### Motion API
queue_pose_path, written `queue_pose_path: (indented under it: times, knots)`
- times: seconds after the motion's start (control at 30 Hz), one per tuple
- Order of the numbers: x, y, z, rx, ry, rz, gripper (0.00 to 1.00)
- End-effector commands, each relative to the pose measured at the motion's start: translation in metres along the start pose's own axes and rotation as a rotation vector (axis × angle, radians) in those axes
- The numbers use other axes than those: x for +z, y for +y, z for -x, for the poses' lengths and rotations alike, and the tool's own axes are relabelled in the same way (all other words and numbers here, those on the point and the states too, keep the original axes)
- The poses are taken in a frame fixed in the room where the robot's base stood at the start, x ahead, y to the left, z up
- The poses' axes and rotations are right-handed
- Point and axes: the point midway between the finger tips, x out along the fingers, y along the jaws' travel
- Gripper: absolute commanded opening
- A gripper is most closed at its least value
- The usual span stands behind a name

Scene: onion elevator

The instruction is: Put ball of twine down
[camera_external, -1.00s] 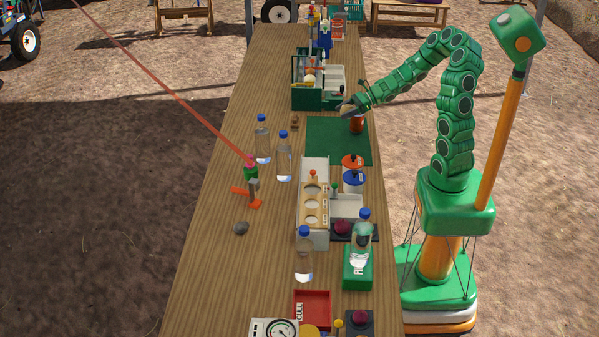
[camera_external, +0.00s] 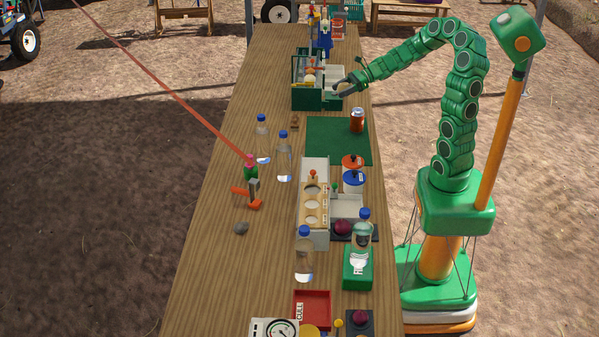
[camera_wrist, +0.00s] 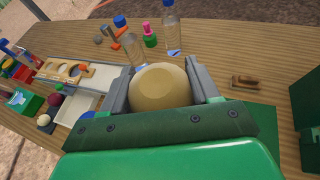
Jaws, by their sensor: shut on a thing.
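The ball of twine is a smooth tan ball (camera_wrist: 160,86) between the two grey fingers of my gripper (camera_wrist: 158,92) in the wrist view. My gripper is shut on it. In the external view my gripper (camera_external: 341,88) is above the table beside the green crate (camera_external: 306,98), near the light tray to its right. The ball cannot be made out clearly there. The green mat (camera_external: 330,150) lies in front of my gripper, with a red can (camera_external: 357,120) near its right back edge.
Clear bottles (camera_external: 284,158) with blue caps stand left of the mat. A wooden rack (camera_external: 312,205), jars with red and blue lids (camera_external: 353,180) and a red tray (camera_external: 312,308) are in front. A small brown block (camera_external: 295,121) lies left of the mat. Most of the mat is clear.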

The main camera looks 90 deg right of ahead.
Motion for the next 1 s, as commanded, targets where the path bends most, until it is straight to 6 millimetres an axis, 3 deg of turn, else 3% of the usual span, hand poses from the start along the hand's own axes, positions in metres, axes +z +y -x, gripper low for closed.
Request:
queue_pose_path:
  times: [0.37, 0.77, 1.0]
  knots:
    - [0.024, -0.015, -0.045, 0.072, 0.003, 0.036, 0.24]
    - [0.063, -0.015, -0.126, 0.202, 0.002, 0.086, 0.24]
    - [0.089, -0.001, -0.18, 0.288, 0.001, 0.124, 0.24]
